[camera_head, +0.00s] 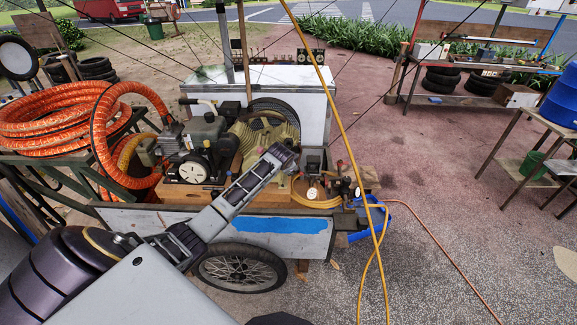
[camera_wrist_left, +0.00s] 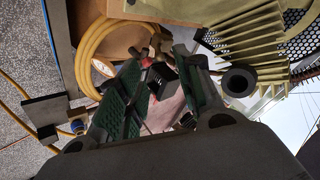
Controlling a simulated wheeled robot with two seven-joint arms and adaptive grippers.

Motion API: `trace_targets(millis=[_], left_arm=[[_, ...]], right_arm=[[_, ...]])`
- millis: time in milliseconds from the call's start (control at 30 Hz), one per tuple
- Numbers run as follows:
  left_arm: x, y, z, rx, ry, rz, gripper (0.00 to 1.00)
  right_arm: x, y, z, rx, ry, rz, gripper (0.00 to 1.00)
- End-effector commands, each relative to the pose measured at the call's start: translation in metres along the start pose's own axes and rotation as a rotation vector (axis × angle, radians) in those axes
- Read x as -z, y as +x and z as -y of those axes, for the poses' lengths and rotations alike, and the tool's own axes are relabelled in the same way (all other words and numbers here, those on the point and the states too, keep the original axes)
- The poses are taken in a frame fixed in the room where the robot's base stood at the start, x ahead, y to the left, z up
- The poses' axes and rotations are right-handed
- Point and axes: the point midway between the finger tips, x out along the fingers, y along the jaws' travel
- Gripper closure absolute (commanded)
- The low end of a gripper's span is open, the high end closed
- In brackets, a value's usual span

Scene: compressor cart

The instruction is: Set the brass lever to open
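My left gripper (camera_head: 284,154) reaches across the cart from the lower left, over the right part of its deck. In the left wrist view its two green-padded fingers (camera_wrist_left: 157,65) stand apart, with no object clearly held between them. Beyond the fingertips is a small cluster of brass-coloured and red fittings (camera_wrist_left: 154,46). A dark block (camera_wrist_left: 161,82) shows in the gap between the fingers. In the head view small fittings (camera_head: 341,183) sit at the cart's right end, beside a round gauge (camera_head: 312,193). I cannot clearly make out the brass lever or its setting. My right gripper is not in view.
A coiled yellow hose (camera_wrist_left: 92,45) lies beside the fittings. The finned compressor head (camera_wrist_left: 245,32) is close to the gripper's right in the wrist view. The engine (camera_head: 203,150) and orange hose (camera_head: 55,120) stand left. A yellow pole or line (camera_head: 335,105) crosses ahead of the cart's right end.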

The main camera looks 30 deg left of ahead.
Motion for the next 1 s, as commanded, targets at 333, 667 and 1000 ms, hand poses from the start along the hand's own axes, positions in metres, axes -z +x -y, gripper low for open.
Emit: trace_targets(millis=[333,667,1000], left_arm=[[0.0,-0.025,0.001,0.001,0.001,-0.001,0.65],[0.0,-0.03,0.0,0.001,0.0,0.0,0.65],[0.0,-0.03,0.001,0.001,0.0,0.0,0.65]], right_arm=[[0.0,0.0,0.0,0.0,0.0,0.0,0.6],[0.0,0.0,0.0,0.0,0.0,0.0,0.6],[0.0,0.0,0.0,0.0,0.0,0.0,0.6]])
